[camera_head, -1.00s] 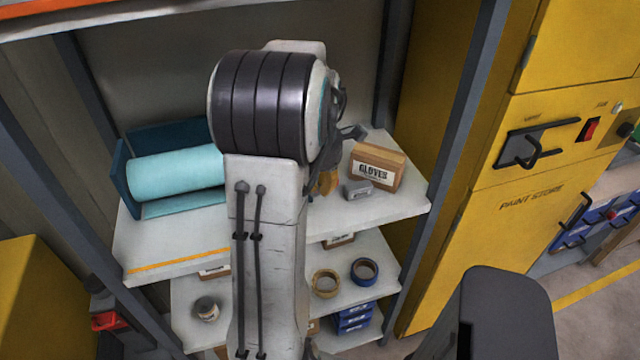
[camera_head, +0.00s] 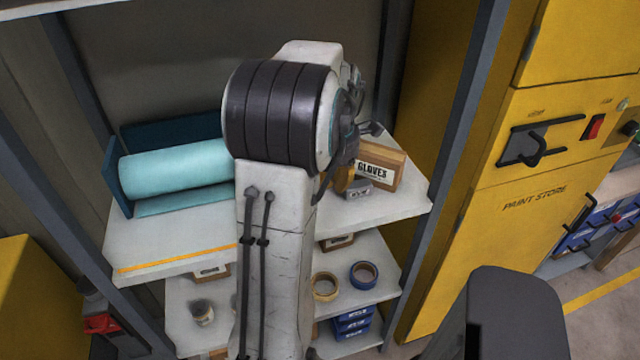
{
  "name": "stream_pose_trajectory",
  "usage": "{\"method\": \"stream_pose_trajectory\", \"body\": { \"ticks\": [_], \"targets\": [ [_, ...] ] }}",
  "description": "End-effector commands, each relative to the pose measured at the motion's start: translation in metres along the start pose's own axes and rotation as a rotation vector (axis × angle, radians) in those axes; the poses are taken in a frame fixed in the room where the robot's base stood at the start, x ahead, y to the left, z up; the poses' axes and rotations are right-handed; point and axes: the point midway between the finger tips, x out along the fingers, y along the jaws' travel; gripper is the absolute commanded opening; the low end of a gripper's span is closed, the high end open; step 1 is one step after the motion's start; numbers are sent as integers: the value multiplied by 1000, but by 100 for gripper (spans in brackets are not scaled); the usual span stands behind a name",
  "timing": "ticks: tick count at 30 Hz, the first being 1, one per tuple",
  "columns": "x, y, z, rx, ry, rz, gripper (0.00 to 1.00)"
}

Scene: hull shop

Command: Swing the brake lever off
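No lever marked as a brake shows plainly. A dark lever handle (camera_head: 530,150) sits on a plate on the yellow paint store cabinet at the right; I cannot tell if it is the brake lever. My arm stands upright in the middle of the view and hides much of the shelf. My gripper (camera_head: 366,130) is mostly hidden behind the arm's big dark joint. Only a dark part of it shows, above the glove box and well left of the cabinet lever. Its opening cannot be seen.
The shelf rack (camera_head: 160,246) holds a teal roll (camera_head: 175,172), a glove box (camera_head: 380,165), a small grey block (camera_head: 357,188) and tape rolls (camera_head: 363,274). A red switch (camera_head: 594,127) is beside the cabinet lever. A grey rack post (camera_head: 462,130) stands between shelf and cabinet.

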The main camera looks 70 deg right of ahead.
Motion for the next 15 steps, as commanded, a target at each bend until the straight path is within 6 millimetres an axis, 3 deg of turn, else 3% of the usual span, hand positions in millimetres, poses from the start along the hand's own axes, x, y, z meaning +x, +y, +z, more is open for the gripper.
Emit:
{"method": "stream_pose_trajectory", "body": {
  "ticks": [15],
  "targets": [
    [12,-3,4,0,0,-1,0]
  ]
}}
